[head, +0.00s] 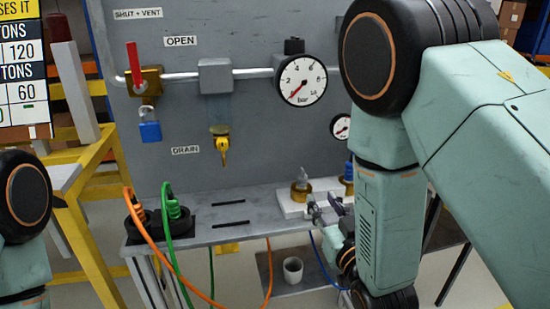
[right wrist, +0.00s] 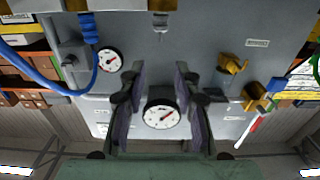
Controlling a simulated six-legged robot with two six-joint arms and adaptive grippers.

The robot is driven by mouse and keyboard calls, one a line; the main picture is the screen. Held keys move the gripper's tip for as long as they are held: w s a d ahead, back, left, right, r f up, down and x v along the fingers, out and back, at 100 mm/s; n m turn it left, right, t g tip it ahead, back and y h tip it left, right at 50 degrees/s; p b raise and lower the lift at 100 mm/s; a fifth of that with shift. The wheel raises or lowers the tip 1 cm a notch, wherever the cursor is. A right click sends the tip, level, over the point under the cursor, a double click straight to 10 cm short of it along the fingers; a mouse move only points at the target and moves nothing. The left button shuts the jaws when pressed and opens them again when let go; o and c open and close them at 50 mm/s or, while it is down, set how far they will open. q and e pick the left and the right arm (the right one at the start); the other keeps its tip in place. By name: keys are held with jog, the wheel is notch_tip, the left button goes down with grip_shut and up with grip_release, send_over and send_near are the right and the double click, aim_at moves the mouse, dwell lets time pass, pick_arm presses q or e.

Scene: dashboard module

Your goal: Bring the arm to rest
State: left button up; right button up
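My right arm comes in from the right in the head view, bent in front of the grey panel (head: 260,130). Its right gripper (head: 327,213) is low, near the white block with brass fittings (head: 301,190); whether it touches the block I cannot tell. In the right wrist view the two fingers of the right gripper (right wrist: 160,80) stand apart with nothing between them. The large pressure gauge (right wrist: 163,114) shows behind the gap. It also shows in the head view (head: 301,80). Only a link of my left arm shows at the left edge; the left gripper is out of view.
A red valve handle (head: 133,64) and a blue padlock (head: 149,130) are on the panel's left. A yellow drain valve (head: 222,146) hangs mid-panel. Orange (head: 148,238) and green hoses (head: 172,258) hang over the shelf (head: 232,232). A cup (head: 292,271) stands below.

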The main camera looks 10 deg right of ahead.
jog(key=s+d+f+g, duration=0.1)
jog(key=s+f+g, duration=0.35)
jog(key=f, duration=0.35)
jog(key=s+d+f+g, duration=0.1)
jog(key=s+f+g, duration=0.35)
jog(key=f, duration=0.45)
jog(key=s+f+g, duration=0.4)
jog(key=s+f, duration=0.2)
jog(key=s, duration=0.6)
jog(key=s+d+f+g, duration=0.1)
jog(key=s+f+g, duration=0.3)
jog(key=s, duration=0.8)
notch_tip(320, 180, down, 2)
jog(key=shift+s+f+m+g+h, duration=0.1)
jog(key=shift+s+m+g+h, duration=0.2)
jog(key=shift+m+g, duration=0.1)
